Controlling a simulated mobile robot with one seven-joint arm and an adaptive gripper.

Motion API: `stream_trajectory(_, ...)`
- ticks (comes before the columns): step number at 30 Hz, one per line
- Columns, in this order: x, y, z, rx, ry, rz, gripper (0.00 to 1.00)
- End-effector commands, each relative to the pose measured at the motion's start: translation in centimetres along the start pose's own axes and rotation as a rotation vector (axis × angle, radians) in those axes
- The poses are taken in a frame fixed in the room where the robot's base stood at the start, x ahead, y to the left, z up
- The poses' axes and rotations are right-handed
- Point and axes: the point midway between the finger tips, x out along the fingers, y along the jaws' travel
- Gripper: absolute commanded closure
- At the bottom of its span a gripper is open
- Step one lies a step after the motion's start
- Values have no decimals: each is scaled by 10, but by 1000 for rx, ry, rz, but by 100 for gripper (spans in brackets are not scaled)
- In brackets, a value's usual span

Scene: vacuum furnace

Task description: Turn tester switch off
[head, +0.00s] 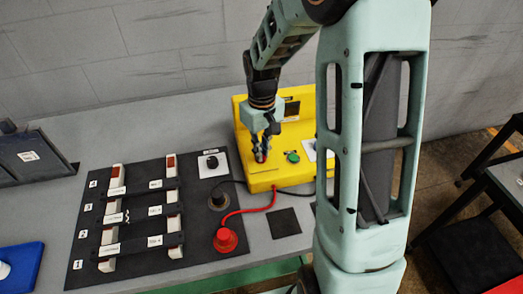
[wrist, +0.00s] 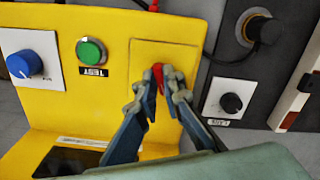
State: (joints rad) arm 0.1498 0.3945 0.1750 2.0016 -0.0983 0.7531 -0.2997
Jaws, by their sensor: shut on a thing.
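The yellow tester (head: 278,176) stands on the grey table in the head view and fills much of the wrist view (wrist: 110,30). My gripper (head: 261,152) reaches down to the left part of its front face. In the wrist view my gripper (wrist: 159,80) is shut on a small red switch (wrist: 157,72) on a square yellow plate. The switch's lower part is hidden between the fingertips, so its position is hard to tell. A green button (wrist: 90,51) labelled TEST and a blue knob (wrist: 30,65) on a white plate sit beside it on the tester.
A dark panel (head: 140,250) with several labelled bars lies left of the tester. A black knob (wrist: 231,103) on a white plate is close to my gripper. A red plug (head: 226,240) and a black plug (head: 218,200) have cables running to the tester. A blue tray (head: 22,262) is at far left.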

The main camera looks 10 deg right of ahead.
Motion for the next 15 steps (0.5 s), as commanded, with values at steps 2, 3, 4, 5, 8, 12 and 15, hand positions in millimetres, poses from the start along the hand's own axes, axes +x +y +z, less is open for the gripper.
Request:
stream_trajectory(2, 0, 0, 0, -41, 1, 0, 100)
stream_trajectory(3, 0, 0, 0, -60, 1, 0, 100)
stream_trajectory(4, 0, 0, 0, -73, 1, 0, 100)
stream_trajectory(5, 0, 0, 0, -84, 1, 0, 100)
stream_trajectory(8, 0, 1, 0, -117, 1, 0, 100)
stream_trajectory(12, 0, 1, 0, -144, 1, 0, 100)
stream_trajectory(15, 0, 1, 0, -154, 0, 0, 100)
